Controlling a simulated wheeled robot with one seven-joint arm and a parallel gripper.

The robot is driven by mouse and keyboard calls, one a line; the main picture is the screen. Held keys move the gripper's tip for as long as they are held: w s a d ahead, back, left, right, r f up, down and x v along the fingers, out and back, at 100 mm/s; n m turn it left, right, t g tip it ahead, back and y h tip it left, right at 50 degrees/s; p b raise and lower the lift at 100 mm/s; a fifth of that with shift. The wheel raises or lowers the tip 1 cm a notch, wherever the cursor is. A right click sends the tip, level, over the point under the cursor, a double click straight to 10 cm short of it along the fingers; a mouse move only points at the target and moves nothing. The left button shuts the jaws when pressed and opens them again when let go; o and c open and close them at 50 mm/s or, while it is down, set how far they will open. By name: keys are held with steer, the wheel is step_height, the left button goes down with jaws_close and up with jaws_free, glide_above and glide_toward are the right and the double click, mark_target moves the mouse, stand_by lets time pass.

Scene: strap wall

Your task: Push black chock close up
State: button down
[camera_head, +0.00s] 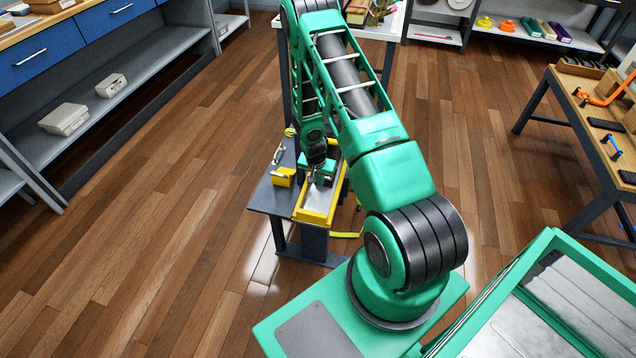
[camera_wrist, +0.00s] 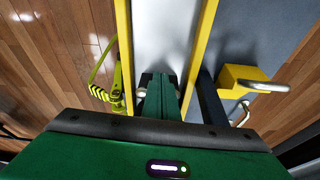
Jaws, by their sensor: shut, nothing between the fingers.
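My gripper (camera_head: 320,180) is low over a pale bed with yellow side rails (camera_head: 316,217) on a small grey stand. In the wrist view, my gripper (camera_wrist: 160,78) is shut, pointing along the pale bed between the two yellow rails (camera_wrist: 207,35). Small dark shapes show at the fingertips; I cannot tell whether they are the black chock or the finger ends. The chock is not clearly seen in either view, and my arm and gripper hide part of the bed.
A yellow block with a metal handle (camera_wrist: 245,78) is on the grey top beside the right rail; it also shows in the head view (camera_head: 283,177). A yellow-green strap fitting (camera_wrist: 116,95) hangs outside the left rail. A workbench (camera_head: 590,125) stands right; floor at left is clear.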

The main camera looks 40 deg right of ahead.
steer(key=shift+a, duration=0.1)
steer(key=s+a+r, duration=0.3)
steer(key=a+r, duration=0.2)
steer(key=r, duration=0.4)
steer(key=shift+s+a+r, duration=0.25)
steer(key=shift+s+a, duration=0.05)
steer(key=shift+s, duration=0.05)
